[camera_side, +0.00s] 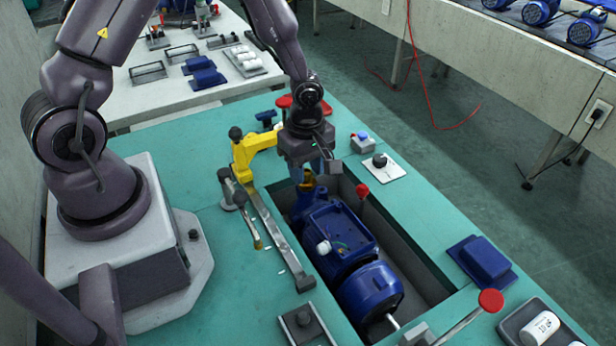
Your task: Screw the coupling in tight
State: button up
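My gripper (312,174) points down over the far end of the blue pump (338,234), which sits in a recess in the green bench. A small brass-coloured piece (307,181), perhaps the coupling, shows just under the gripper at the pump's blue inlet end. The gripper hides most of it. I cannot tell whether the fingers are closed on it, touching it or apart from it, nor how deep it sits.
A yellow clamp arm (250,151) stands close left of the gripper. A metal lever bar (272,232) runs along the recess's left side. Red-knobbed levers (490,301) stand near the recess. A blue cover (482,260) lies at right. The green bench (420,236) between is clear.

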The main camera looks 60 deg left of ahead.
jog(key=shift+f, duration=0.45)
grip_shut()
jog(key=m, duration=0.7)
dwell(0.4)
